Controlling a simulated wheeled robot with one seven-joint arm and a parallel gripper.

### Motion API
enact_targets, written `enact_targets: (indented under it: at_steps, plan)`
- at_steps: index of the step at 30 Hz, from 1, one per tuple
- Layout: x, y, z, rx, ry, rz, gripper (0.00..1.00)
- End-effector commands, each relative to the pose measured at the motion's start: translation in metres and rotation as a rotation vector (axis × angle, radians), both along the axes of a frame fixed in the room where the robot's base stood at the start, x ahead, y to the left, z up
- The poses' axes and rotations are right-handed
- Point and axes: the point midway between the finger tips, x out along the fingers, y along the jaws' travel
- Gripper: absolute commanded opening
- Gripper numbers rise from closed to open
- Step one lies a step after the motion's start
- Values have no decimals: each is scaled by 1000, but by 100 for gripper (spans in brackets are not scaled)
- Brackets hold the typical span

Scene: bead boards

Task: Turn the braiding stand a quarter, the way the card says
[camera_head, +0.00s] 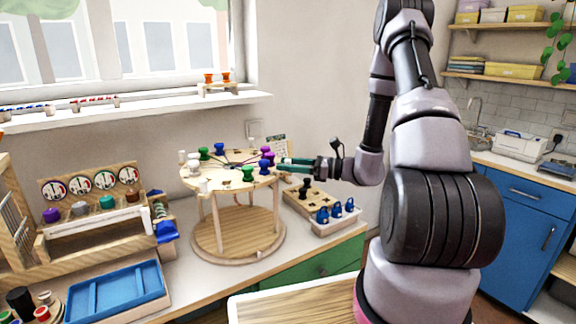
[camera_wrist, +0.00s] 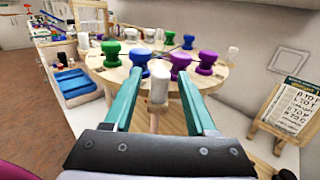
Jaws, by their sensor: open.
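The braiding stand is a round wooden top (camera_head: 217,181) on posts over a round wooden base (camera_head: 240,242). Coloured bobbins ring the top: white, green, blue and purple, with dark cords meeting near the middle. My gripper (camera_head: 284,163) is at the top's right edge. In the wrist view, its teal fingers (camera_wrist: 158,82) are open on either side of a pale upright peg (camera_wrist: 159,88), with visible gaps. A blue bobbin (camera_wrist: 139,57) and a purple bobbin (camera_wrist: 180,65) stand just beyond. The card (camera_wrist: 288,108) leans on a wooden easel at right; its marks are too small to read.
A blue tray (camera_head: 117,293) and a rack with dials (camera_head: 93,182) are at left. The wall is close behind.

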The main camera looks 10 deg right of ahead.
Motion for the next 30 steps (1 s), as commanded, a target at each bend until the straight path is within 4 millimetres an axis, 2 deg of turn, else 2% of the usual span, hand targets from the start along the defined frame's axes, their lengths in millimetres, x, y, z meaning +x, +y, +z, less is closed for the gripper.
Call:
enact_targets:
  at_steps: [8,9,13,30]
  plan:
    - [1,2,0,0,0,-1,57]
    - [1,2,0,0,0,-1,49]
    - [1,2,0,0,0,-1,0]
    - [1,1,0,0,0,0,0]
